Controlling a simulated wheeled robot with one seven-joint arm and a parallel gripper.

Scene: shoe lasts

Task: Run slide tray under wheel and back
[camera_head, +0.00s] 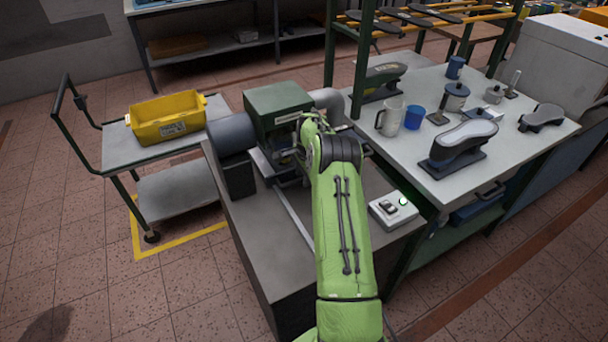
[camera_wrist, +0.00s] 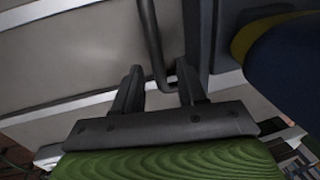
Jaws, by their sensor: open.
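The grinding machine has a green housing (camera_head: 278,108) on a dark bench, with a dark grey wheel or drum (camera_head: 231,136) at its left and a lighter cylinder (camera_head: 328,98) at its right. A flat metal piece, apparently the slide tray (camera_head: 262,164), shows low in front of the housing, partly hidden by my arm. In the wrist view my gripper (camera_wrist: 158,68) is open, its two dark fingers apart. A dark bent rod (camera_wrist: 152,40), perhaps the tray's handle, runs between the fingertips. I cannot tell whether it touches a finger. In the head view my arm hides most of the gripper.
A yellow bin (camera_head: 167,117) stands on a trolley at left. The right table (camera_head: 490,165) holds mugs, jars and shoe lasts. The bench's front left is clear.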

